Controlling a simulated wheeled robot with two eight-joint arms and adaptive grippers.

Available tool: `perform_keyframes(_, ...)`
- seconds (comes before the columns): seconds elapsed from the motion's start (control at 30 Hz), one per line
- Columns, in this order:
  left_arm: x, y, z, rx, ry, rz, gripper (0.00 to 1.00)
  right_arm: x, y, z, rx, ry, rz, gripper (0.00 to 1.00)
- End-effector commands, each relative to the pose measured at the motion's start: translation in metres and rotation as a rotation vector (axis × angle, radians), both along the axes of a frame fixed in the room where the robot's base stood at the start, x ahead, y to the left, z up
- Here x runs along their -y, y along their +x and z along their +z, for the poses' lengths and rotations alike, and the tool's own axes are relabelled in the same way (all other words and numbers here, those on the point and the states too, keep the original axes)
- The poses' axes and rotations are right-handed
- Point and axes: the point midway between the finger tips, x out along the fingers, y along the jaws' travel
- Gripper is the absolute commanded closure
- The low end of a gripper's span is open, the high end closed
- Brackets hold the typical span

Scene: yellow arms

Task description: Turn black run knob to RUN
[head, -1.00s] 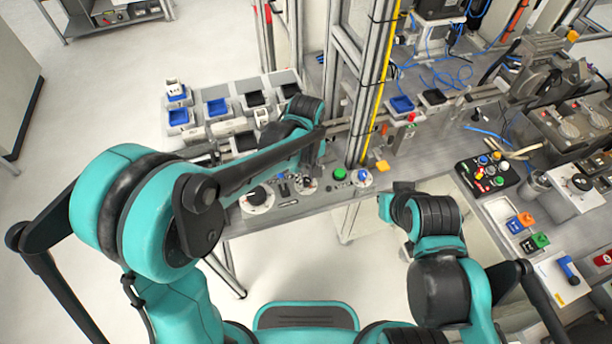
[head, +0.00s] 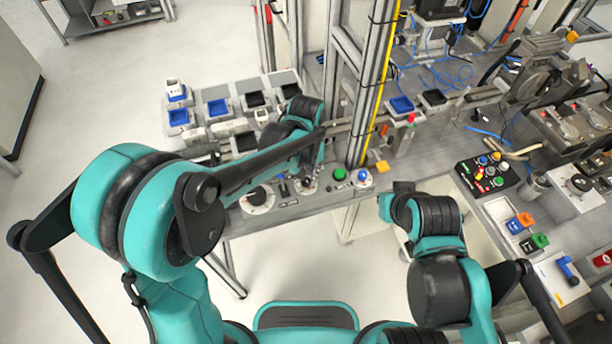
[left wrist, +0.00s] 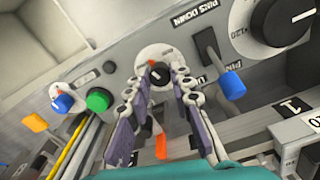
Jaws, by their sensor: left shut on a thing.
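The black run knob (left wrist: 160,74) sits on a round white dial plate with a small orange-red mark, on a grey panel. In the left wrist view my left gripper (left wrist: 161,82) has its two fingers on either side of the knob, shut on it. A light pointer line shows on the knob's face; its exact setting is too small to read. In the head view my left gripper (head: 309,172) reaches down to the panel and partly hides the dial. My right gripper (head: 396,190) is small and dark, and its fingers cannot be made out.
A green button (left wrist: 98,100) and a blue knob (left wrist: 62,103) are left of the dial in the left wrist view. A black lever (left wrist: 208,45), a blue cap (left wrist: 232,84) and a larger black dial (left wrist: 283,22) are to the right. A metal post (head: 366,90) rises behind the panel.

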Motion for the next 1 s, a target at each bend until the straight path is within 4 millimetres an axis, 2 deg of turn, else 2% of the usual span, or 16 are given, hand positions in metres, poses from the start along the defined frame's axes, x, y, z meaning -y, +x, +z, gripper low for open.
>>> perform_keyframes(1.0, -0.0006, 0.0004, 0.0, 0.0, 0.0, -0.925, 1.0, 0.0, 0.0, 0.0029, 0.0, 0.0, 0.0, 1.0)
